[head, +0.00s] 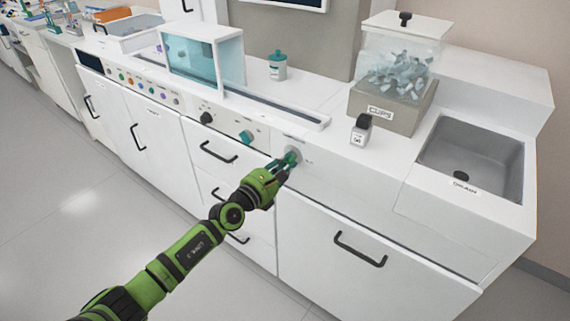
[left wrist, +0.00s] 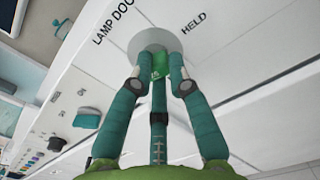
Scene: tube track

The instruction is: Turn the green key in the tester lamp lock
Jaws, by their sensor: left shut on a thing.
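The green key (left wrist: 159,62) is at the round grey lock plate (left wrist: 152,38) on the white front panel in the left wrist view. Labels reading "LAMP DOOR", partly cut off, and "HELD" stand beside the plate. The lock (head: 292,155) also shows in the head view, mostly behind my fingers. My left gripper (head: 287,162) reaches it from the front left. In the left wrist view its teal fingers (left wrist: 158,75) are shut on the key, which sits between their tips. How deep the key sits in the lock is hidden. My right gripper is not in view.
Left of the lock, the panel carries a teal knob (head: 246,136), a black knob (head: 207,118) and several small buttons. A sink (head: 470,150) is at right.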

